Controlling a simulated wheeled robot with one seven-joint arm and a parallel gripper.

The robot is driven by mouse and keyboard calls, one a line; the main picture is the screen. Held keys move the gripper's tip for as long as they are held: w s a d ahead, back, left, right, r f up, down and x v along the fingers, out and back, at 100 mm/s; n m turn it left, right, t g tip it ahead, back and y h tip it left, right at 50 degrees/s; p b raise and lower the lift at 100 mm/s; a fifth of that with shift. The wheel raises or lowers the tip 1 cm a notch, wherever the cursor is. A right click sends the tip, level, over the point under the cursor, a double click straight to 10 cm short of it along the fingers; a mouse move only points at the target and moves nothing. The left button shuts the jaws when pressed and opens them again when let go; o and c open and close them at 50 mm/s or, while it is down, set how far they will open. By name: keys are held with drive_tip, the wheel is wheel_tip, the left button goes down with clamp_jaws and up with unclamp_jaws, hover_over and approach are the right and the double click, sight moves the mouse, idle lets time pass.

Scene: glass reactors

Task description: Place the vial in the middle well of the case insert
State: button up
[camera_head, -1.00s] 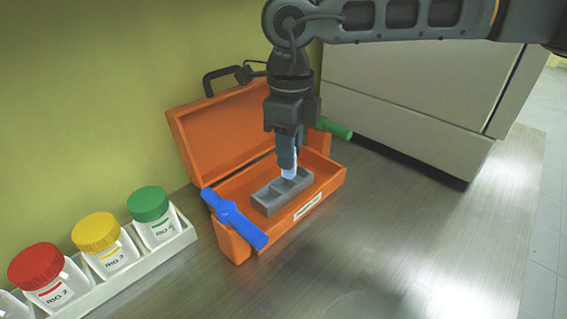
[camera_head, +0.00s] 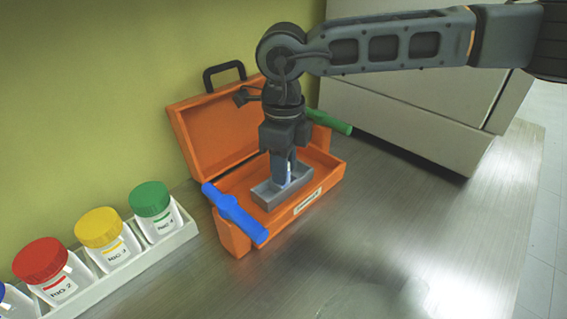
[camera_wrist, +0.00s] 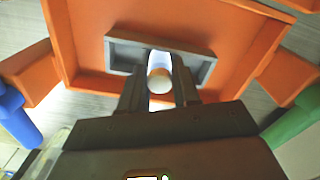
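The vial (camera_wrist: 160,80), white with a light tan cap, is between the fingers of my gripper (camera_wrist: 158,92) in the wrist view. My gripper (camera_head: 285,183) is shut on it and points straight down. The vial (camera_head: 289,172) is mostly hidden by the fingers in the head view. The grey case insert (camera_head: 265,199) lies inside the open orange case (camera_head: 232,241). The vial is upright, with its lower end down in the middle part of the insert (camera_wrist: 122,54). I cannot tell whether it touches the well's floor.
The case lid (camera_head: 215,132) stands open behind my gripper. A blue latch (camera_head: 235,212) and a green latch (camera_head: 333,123) flank the case. A white rack (camera_head: 125,274) with several lidded jars stands at the left. The table at the right is clear.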

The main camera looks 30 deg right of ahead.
drive_tip(key=o, duration=0.4)
drive_tip(key=shift+c, duration=0.2)
drive_tip(key=shift+r+b, duration=0.35)
drive_tip(key=shift+r, duration=3.65)
